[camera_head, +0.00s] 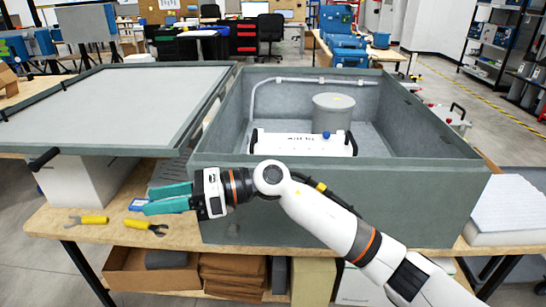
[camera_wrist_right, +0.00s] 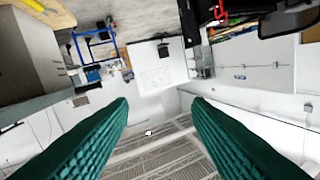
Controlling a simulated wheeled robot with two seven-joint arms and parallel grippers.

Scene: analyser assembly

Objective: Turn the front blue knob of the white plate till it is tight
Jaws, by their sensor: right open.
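The white plate (camera_head: 300,145) stands inside the grey open box, with black handles at its ends. One small blue knob (camera_head: 326,134) shows on it, right of its middle; whether it is the front one, and how tight it is, I cannot tell. My right gripper (camera_head: 150,200) is outside the box, in front of its left corner, with its teal fingers pointing left. In the right wrist view its fingers (camera_wrist_right: 160,102) are apart with nothing between them. The plate is not identifiable in that view. My left gripper is not in view.
The grey box (camera_head: 340,205) has high walls; a grey cylinder (camera_head: 333,113) stands behind the plate. The box's lid-like panel (camera_head: 120,105) lies to the left. Two yellow-handled tools (camera_head: 88,219) (camera_head: 146,225) lie on the wooden table (camera_head: 120,240). A white ribbed block (camera_head: 508,208) is at right.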

